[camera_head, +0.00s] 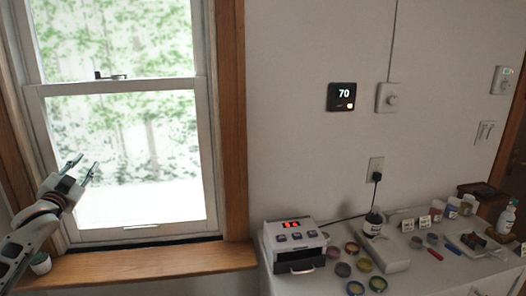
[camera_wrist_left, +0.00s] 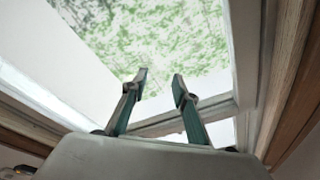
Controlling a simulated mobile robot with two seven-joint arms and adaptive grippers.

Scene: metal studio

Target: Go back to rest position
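My left gripper (camera_head: 82,172) is raised in front of the lower part of the window (camera_head: 125,110), at the left of the head view. Its two fingers are spread apart with nothing between them. In the left wrist view the gripper (camera_wrist_left: 160,85) also shows open and empty, with the window glass and frame behind it. I cannot tell from these views whether the fingers touch the window. My right gripper is not in view.
To the right, a white counter (camera_head: 420,275) holds a device with a red display (camera_head: 294,246), several small jars and tools. A thermostat (camera_head: 342,97) is on the wall.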

